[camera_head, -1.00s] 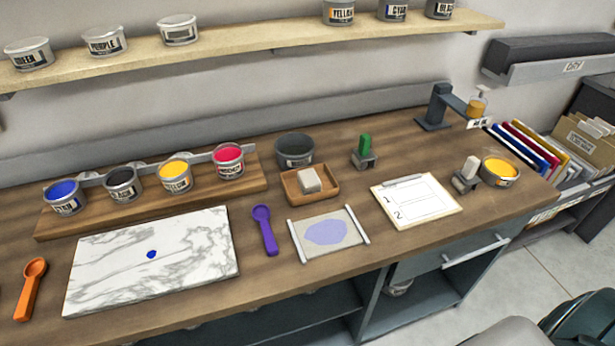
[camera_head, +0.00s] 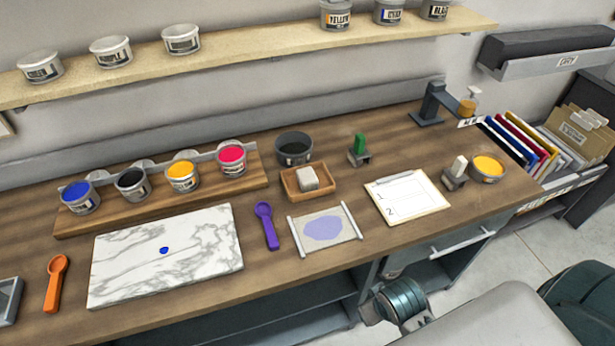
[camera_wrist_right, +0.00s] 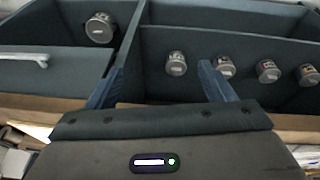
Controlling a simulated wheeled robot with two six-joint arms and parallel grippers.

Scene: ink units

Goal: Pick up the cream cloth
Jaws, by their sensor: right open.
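A small pale cream, block-like bundle (camera_head: 308,178), which looks like the folded cream cloth, lies in a small wooden tray (camera_head: 318,192) at the middle of the bench in the head view. My right gripper (camera_wrist_right: 158,86) shows in the right wrist view with its two blue-grey fingers apart and nothing between them. It faces the compartments under the bench, away from the cloth. In the head view, part of my right arm shows at the bottom right, below the bench's front edge. My left gripper is not in view.
A dark pot (camera_head: 294,150) stands behind the tray. A purple scoop (camera_head: 267,225), a lavender-marked sheet (camera_head: 325,230) and a clipboard (camera_head: 407,196) lie around its front. A marble slab (camera_head: 190,275) is to the left. Cans (camera_wrist_right: 175,63) stand in the under-bench compartments.

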